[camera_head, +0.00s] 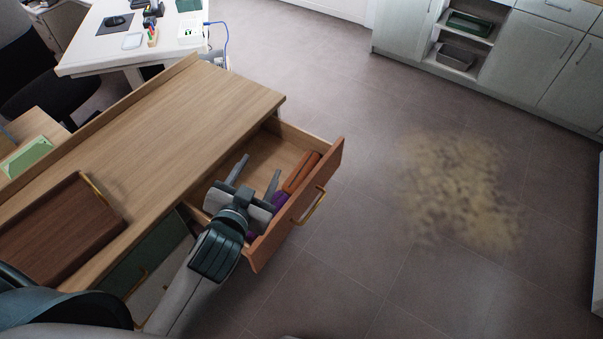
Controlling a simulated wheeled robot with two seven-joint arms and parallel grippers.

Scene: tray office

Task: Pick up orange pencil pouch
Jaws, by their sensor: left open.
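The orange pencil pouch (300,173) lies inside an open drawer (320,190), against the inner side of its orange front panel. A purple item (280,201) lies in the same drawer, partly hidden by my gripper. My left gripper (256,172) is over the drawer with its two fingers apart and nothing between them. I cannot tell how high the fingers are above the drawer floor. My right gripper is not in view.
The drawer belongs to a wooden desk (190,115) with a brown tray (60,235) on top. A white desk (120,45) stands at the upper left. Grey cabinets (545,60) stand at the upper right. A yellowish patch (460,190) marks the otherwise clear floor.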

